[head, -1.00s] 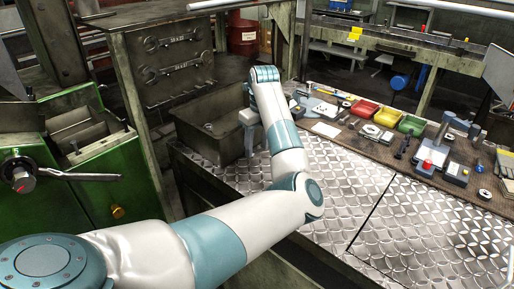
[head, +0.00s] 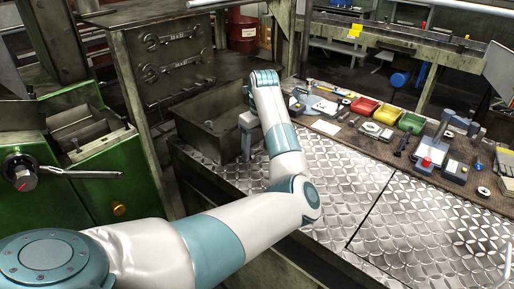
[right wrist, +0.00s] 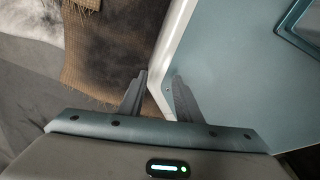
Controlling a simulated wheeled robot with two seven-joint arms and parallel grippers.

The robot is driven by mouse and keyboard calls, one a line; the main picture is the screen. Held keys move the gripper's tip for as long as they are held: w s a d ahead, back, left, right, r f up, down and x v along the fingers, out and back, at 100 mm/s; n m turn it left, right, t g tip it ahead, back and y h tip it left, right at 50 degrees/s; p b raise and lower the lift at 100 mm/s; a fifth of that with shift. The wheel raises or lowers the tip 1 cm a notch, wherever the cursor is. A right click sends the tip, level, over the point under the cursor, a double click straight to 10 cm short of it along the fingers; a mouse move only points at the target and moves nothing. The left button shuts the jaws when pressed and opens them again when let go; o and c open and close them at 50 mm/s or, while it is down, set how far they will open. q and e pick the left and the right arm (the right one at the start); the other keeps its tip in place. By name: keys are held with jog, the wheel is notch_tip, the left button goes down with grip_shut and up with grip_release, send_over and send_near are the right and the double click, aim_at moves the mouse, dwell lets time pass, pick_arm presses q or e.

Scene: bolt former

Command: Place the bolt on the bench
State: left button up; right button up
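My left gripper (head: 246,140) hangs down at the right side of a dark metal bin on the bench (head: 345,205). Its fingers are small and partly hidden by my own arm, so I cannot tell whether they are apart or hold anything. A small pale thing (head: 209,125) lies in the bin; it is too small to name as the bolt. No bolt shows clearly in either view. In the right wrist view, my right gripper (right wrist: 160,82) has its two fingers apart, with the pale edge of a teal panel showing between and beyond them.
The dark bin (head: 190,140) stands at the bench's left end. A brown mat (head: 375,147) at the back holds red (head: 364,106), green (head: 411,123) and other trays, plus several tools. The diamond-plate top in front is clear. A green machine (head: 105,165) stands at left.

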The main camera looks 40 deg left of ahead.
pick_arm(q)
jog(key=shift+r, duration=0.35)
jog(key=shift+d+r+b, duration=0.2)
jog(key=shift+r+b, duration=0.4)
jog(key=shift+r, duration=0.45)
notch_tip(320, 180, up, 2)
jog(key=shift+d+r+b, duration=0.1)
jog(key=shift+d+b, duration=0.05)
jog(key=shift+b, duration=0.25)
notch_tip(320, 180, up, 7)
jog(key=b, duration=0.1)
jog(key=shift+s+d+b, duration=0.2)
jog(key=shift+d+b, duration=0.1)
jog(key=shift+d, duration=0.05)
pick_arm(e)
jog(key=w+a+t+y, duration=0.1)
jog(key=w+a+t, duration=0.2)
jog(key=w, duration=0.8)
jog(key=shift+a, duration=0.75)
jog(key=shift+r, duration=0.1)
